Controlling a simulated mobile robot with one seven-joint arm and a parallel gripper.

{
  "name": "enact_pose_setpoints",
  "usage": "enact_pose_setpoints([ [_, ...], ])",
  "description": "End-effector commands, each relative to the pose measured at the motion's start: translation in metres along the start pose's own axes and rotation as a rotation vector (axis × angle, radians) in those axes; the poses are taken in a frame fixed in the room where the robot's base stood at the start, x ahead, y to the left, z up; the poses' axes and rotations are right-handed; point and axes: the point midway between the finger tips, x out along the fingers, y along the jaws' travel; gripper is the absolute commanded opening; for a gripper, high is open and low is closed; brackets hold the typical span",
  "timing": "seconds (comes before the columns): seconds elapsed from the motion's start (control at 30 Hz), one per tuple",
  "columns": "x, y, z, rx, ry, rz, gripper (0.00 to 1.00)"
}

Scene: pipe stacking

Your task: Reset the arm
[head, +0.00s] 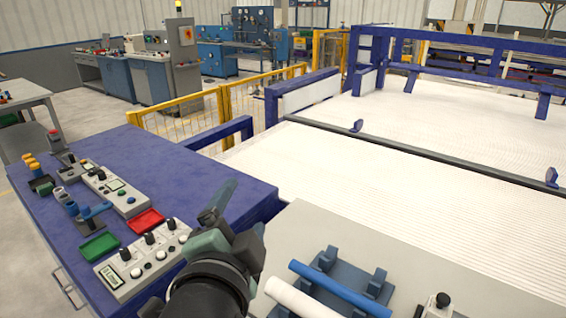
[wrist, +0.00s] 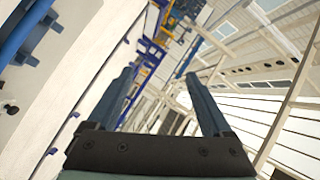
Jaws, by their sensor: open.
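My gripper (head: 232,212) is in the lower middle of the head view, in the air near the right edge of the blue workbench. In the wrist view my gripper (wrist: 160,76) points outward, its two fingers spread apart with nothing between them. A blue pipe (head: 338,288) lies on dark blue holders on the pale panel, right of my gripper and apart from it. A white pipe (head: 298,298) lies beside the blue one, its lower end cut off by the frame. A blue pipe (wrist: 22,32) also shows at the wrist view's upper left.
The blue workbench (head: 230,180) at left carries a grey control box (head: 145,260), a red tray (head: 146,221) and a green tray (head: 100,246). A wide white ribbed bed (head: 400,185) fills the right. Yellow railings (head: 195,112) stand behind.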

Motion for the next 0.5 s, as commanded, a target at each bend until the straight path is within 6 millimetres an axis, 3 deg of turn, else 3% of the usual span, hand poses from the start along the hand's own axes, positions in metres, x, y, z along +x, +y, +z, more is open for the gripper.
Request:
enact_pose_setpoints([
  [0.03,-0.005,-0.027,-0.022,-0.087,0.042,-0.092,0.84],
  [0.1,-0.016,-0.061,-0.048,-0.225,0.111,-0.208,0.84],
  [0.3,-0.072,-0.147,-0.121,-0.612,0.420,-0.470,0.84],
  [0.5,-0.133,-0.194,-0.167,-0.877,0.732,-0.576,0.84],
])
